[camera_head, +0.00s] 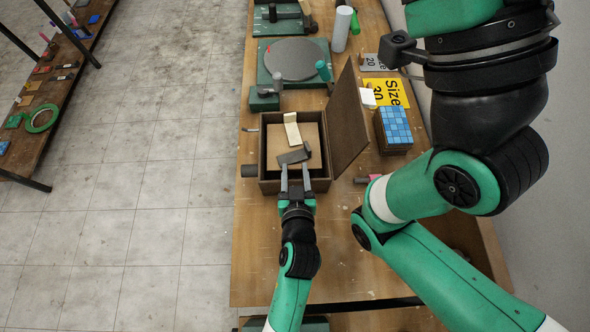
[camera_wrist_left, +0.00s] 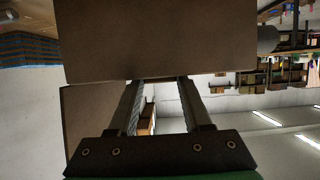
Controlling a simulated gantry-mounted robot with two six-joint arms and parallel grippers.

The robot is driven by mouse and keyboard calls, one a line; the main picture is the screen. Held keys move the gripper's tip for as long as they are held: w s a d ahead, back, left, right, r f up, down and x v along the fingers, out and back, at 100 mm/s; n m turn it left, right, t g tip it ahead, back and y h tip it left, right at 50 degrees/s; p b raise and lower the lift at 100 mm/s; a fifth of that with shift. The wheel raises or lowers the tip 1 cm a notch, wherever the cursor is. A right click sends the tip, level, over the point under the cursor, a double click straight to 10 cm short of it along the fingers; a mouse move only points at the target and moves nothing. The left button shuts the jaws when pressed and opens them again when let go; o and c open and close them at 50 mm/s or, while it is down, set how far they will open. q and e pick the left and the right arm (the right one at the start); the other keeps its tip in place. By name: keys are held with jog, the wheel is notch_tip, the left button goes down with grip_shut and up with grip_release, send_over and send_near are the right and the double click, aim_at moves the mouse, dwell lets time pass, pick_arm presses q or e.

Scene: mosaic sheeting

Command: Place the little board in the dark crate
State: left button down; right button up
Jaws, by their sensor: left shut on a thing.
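The dark crate (camera_head: 264,160) stands on the bench with its lid (camera_head: 347,120) swung open to the right. My left gripper (camera_head: 295,168) reaches over its near wall from the front, its two fingers apart with a small dark grey board (camera_head: 292,157) at their tips. The board is tilted and appears to be over the crate's inside; its height above the floor is hard to judge. My right gripper is not in view.
A cream block (camera_head: 292,128) lies inside the crate towards the back. A brown stack with blue tiles on top (camera_head: 396,125) stands right of the lid. A green-based round plate (camera_head: 292,60) is behind the crate. The bench front is mostly clear.

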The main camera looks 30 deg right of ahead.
pick_arm(q)
jog(key=shift+f+b, duration=0.3)
jog(key=shift+f, duration=0.2)
jog(key=shift+c, duration=1.7)
grip_release()
jog(key=shift+f, duration=0.1)
jog(key=shift+r, duration=0.25)
jog(key=shift+r+p, duration=0.5)
jog(key=shift+p, duration=0.25)
jog(key=p+v, duration=0.3)
jog(key=v, duration=0.9)
jog(key=shift+r, duration=0.1)
